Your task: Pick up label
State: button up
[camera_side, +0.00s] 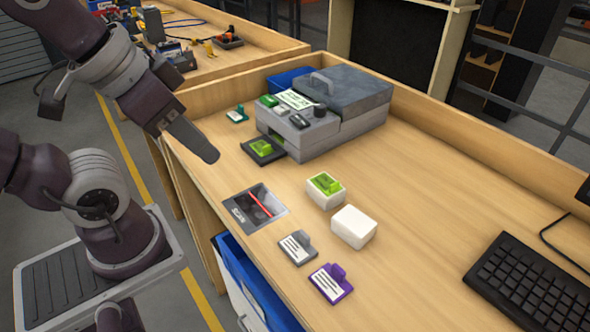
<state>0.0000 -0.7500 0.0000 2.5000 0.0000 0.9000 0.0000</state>
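A bright green label (261,147) with a raised tab sits on the dark output tray (264,156) at the front of a grey printer (300,130). A similar green label (325,183) lies on top of a white box (327,196). A grey tag (297,247) and a purple tag (331,283), each with a white printed face and a tab, lie on the bench. A small teal tag (237,115) lies left of the printer. My gripper (209,153) hangs left of the printer tray, apart from all labels. Its fingers overlap in this view, so its opening is hidden.
A second white box (354,228), bare on top, stands beside the first. A scanner plate (255,207) with a red line lies near the bench's front edge. A black keyboard (530,285) is at the right. The wooden bench (430,190) is clear in the middle right.

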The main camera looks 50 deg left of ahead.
jog(key=n+g, duration=0.5)
jog(key=n, duration=1.2)
send_over(266, 152)
notch_tip(266, 152, down, 9)
jog(key=shift+n+g, duration=0.3)
jog(key=f, duration=0.6)
jog(key=shift+w+a+f, duration=0.15)
jog(key=shift+a, duration=0.1)
jog(key=shift+f, duration=0.5)
jog(key=c, duration=0.4)
